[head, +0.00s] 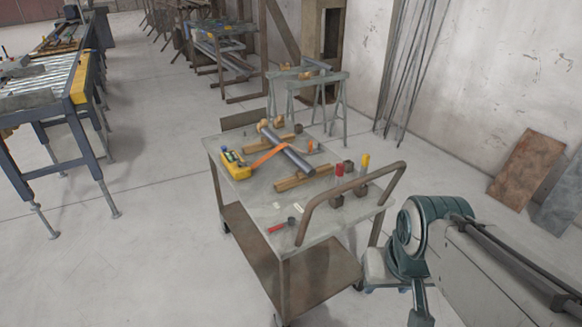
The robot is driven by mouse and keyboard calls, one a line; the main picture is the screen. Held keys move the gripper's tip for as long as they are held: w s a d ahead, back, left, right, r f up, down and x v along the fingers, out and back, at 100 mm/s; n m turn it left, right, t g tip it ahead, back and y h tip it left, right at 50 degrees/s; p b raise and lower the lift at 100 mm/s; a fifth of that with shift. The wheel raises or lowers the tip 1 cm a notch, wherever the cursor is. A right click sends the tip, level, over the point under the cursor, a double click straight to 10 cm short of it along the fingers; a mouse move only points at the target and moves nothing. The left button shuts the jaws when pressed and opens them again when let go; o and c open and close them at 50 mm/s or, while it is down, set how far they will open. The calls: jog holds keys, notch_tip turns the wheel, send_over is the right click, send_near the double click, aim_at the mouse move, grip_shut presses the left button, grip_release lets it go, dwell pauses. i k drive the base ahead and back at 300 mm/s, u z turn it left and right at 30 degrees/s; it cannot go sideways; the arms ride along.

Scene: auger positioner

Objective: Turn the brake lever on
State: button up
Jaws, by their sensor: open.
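A metal cart (262,208) stands in the middle of the head view. I cannot make out for sure which part is the brake lever. A short red handle with a dark end (281,226) is at the front edge of the cart top. A yellow box with coloured knobs (237,172) sits at the cart's left side.
A grey tube (286,152) with an orange strap lies across wooden blocks on the cart. A brown push bar (346,192) rises at its right end. A roller conveyor (45,98) stands at left, trestles (318,92) behind. The floor between conveyor and cart is clear.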

aim_at(292, 221)
jog(key=u, duration=0.7)
jog(key=i, duration=1.35)
jog(key=z, duration=0.75)
